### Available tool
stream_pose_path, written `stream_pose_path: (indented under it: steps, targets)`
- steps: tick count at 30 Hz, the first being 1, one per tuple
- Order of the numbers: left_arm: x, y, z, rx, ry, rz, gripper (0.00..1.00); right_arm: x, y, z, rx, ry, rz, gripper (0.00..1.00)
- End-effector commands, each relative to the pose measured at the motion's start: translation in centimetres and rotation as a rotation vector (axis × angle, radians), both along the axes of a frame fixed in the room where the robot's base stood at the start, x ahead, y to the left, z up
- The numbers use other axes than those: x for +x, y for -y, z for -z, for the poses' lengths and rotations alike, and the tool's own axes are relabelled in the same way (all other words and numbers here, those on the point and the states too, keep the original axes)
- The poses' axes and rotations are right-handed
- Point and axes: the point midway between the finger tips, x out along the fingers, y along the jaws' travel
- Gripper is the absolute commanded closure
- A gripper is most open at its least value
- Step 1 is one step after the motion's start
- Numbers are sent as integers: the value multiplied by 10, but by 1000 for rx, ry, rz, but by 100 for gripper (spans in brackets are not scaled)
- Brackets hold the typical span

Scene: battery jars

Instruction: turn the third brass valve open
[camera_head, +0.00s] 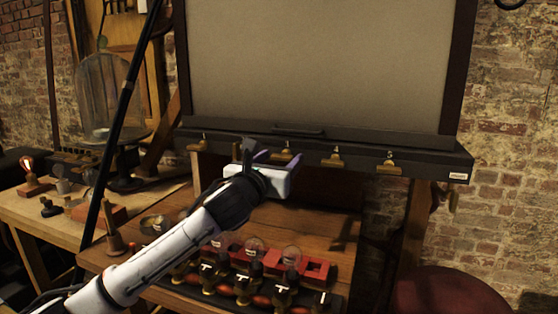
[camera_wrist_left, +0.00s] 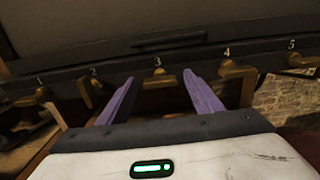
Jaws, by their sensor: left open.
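A row of numbered brass valves runs along the dark ledge under the large pale panel. The third brass valve (camera_wrist_left: 159,80) is under the number 3 in the left wrist view, and its handle looks roughly level. In the head view this valve (camera_head: 287,154) is just beyond my left gripper (camera_head: 270,158). My left gripper (camera_wrist_left: 160,93) is open, with its purple fingers on either side of the third valve in the wrist picture. Nothing is between the fingers, and they appear short of the valve. My right gripper is not in view.
The second valve (camera_wrist_left: 97,85) and fourth valve (camera_wrist_left: 232,70) flank the fingers closely in the wrist view. The dark ledge (camera_head: 430,160) juts out above a wooden bench (camera_head: 330,228). Glass-topped jars in red holders (camera_head: 318,268) stand below my left arm.

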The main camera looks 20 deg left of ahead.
Motion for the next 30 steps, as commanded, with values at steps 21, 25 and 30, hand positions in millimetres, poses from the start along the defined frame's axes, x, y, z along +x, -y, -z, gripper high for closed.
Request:
stream_pose_path:
  steps: [21, 25, 30]
  targets:
    - [0, 0, -1, -78, -6, 0, 82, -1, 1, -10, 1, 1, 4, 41]
    - [0, 0, -1, -163, -11, 0, 82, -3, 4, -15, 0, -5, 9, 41]
    - [0, 0, -1, -310, -17, -1, 82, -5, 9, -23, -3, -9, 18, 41]
